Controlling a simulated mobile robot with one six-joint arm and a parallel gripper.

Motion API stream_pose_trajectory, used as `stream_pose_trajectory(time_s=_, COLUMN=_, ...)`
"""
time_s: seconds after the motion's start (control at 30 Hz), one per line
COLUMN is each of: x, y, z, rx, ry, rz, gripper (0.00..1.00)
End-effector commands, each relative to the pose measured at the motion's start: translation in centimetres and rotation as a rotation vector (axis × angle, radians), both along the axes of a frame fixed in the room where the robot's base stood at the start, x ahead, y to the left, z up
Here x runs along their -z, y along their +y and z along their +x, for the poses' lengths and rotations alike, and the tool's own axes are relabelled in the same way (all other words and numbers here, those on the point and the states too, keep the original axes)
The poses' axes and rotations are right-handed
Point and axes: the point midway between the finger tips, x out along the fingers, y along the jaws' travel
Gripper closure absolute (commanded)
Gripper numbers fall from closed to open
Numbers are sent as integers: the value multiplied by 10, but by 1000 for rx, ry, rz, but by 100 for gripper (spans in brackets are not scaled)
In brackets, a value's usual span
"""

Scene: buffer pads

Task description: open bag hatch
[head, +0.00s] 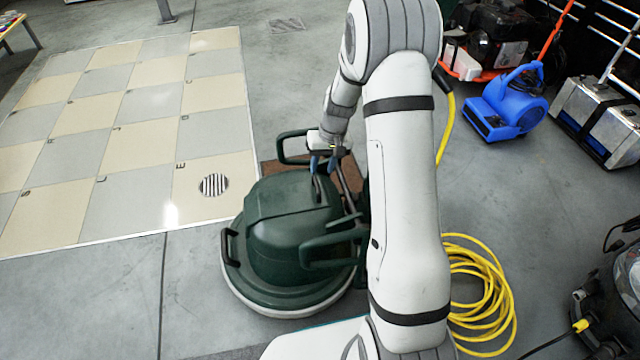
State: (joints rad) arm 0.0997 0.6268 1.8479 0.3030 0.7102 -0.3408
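A dark green floor machine (285,250) with a round, pale-rimmed base stands on the grey floor, left of my arm. Its rounded green cover (290,215) has black and green handles around it. I cannot make out which part is the bag hatch. My gripper (325,164), with blue fingertips, points down at the machine's far side, beside a green loop handle (292,147) and above grey rods. The fingertips are small here, and I cannot tell whether they touch or hold anything. My arm hides the machine's right side.
A coiled yellow cord (485,295) lies right of my arm. A blue blower (510,100) and silver cases (600,118) stand at the upper right. A black machine (610,300) is at the right edge.

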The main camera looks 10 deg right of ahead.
Motion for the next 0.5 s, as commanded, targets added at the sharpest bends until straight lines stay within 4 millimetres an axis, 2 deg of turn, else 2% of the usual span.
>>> stream_pose_trajectory(time_s=0.03, x=10, y=2, z=-1, rx=-1, ry=3, rz=0, gripper=66)
stream_pose_trajectory(time_s=0.3, x=53, y=10, z=-1, rx=-1, ry=2, rz=0, gripper=66)
stream_pose_trajectory(time_s=0.5, x=62, y=12, z=-1, rx=0, ry=1, rz=0, gripper=66)
